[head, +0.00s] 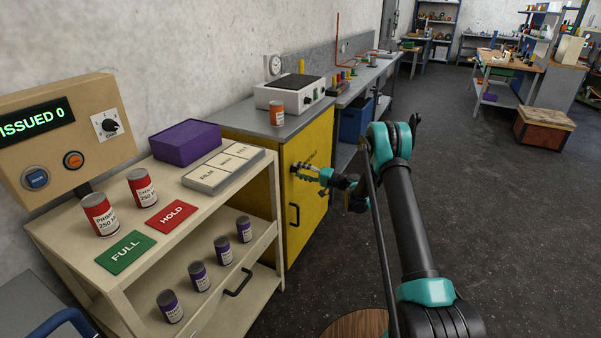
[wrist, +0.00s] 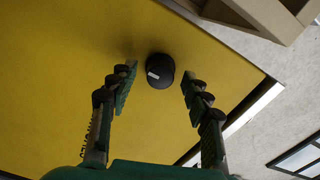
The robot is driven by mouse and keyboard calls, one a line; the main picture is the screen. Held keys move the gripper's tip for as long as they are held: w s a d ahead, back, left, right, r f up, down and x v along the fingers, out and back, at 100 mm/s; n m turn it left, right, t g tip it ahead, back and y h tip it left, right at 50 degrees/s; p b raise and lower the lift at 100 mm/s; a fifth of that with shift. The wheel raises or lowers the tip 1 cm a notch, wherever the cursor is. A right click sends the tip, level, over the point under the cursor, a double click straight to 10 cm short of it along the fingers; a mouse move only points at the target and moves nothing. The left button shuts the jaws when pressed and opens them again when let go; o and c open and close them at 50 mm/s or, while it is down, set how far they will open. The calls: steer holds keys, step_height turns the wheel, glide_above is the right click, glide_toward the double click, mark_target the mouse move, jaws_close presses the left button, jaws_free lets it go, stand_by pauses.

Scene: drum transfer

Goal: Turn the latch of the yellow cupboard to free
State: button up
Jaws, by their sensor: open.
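The yellow cupboard (head: 309,222) stands beside the cream shelf unit, with its yellow door facing my arm. Its latch is a round black knob with a white mark, seen in the wrist view (wrist: 159,71). My gripper (head: 307,173) is at the upper part of the door. In the wrist view its two fingers (wrist: 157,88) are spread open, one on each side of the knob, with a gap on both sides. I cannot see either finger touching it.
A black door handle (head: 294,215) is below the knob. An orange-labelled can (head: 277,114) and a white hotplate (head: 290,92) stand on the cupboard top. The cream shelf (head: 215,285) with several purple-labelled cans is at the left.

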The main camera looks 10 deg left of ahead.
steer(key=v, duration=1.2)
steer(key=s+d+r+g+h, duration=0.1)
steer(key=s+d+r+h, duration=0.3)
steer(key=s, duration=0.5)
steer(key=s+d+r+g+h, duration=0.1)
steer(key=s+r+h, duration=0.4)
steer(key=s, duration=0.4)
steer(key=s+d+h, duration=0.2)
steer(key=s+d, duration=0.3)
steer(key=s, duration=0.4)
steer(key=s+d+f+h, duration=0.1)
steer(key=s+d+h, duration=0.2)
steer(key=s, duration=0.7)
steer(key=s+d+f+h, duration=0.1)
steer(key=s+d+h, duration=0.2)
steer(key=s+d, duration=0.5)
steer(key=shift+s+n, duration=0.4)
steer(key=shift+s, duration=0.75)
steer(key=shift+c, duration=0.6)
